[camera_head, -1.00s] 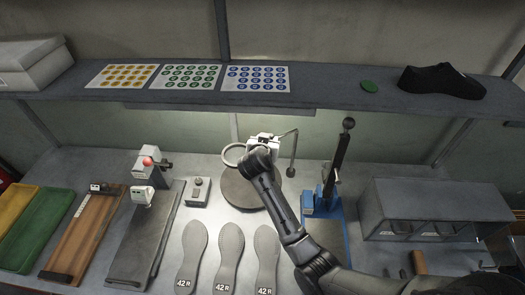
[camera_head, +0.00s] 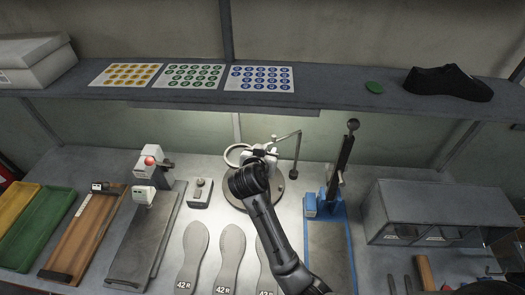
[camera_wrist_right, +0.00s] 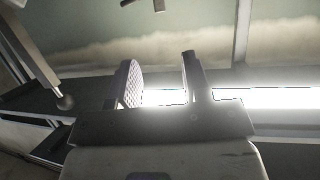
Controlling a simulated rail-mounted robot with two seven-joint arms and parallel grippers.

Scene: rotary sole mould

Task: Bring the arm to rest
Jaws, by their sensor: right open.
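My right arm (camera_head: 270,232) comes in from the bottom of the head view. Its dark wrist is above the round grey plate (camera_head: 238,200) at the middle of the bench and covers part of it. In the right wrist view my right gripper (camera_wrist_right: 162,88) is open, with an empty gap between its two fingers. In the head view the fingers are hard to make out among the pale parts behind the wrist. My left gripper is not in view.
Sole shapes (camera_head: 230,257) marked 42 R lie in front of the plate; the arm partly covers one. A blue lever press (camera_head: 324,205) and grey cabinet (camera_head: 425,208) stand to the right. A shelf (camera_head: 330,100) with sticker sheets and a black shoe (camera_head: 447,82) runs behind.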

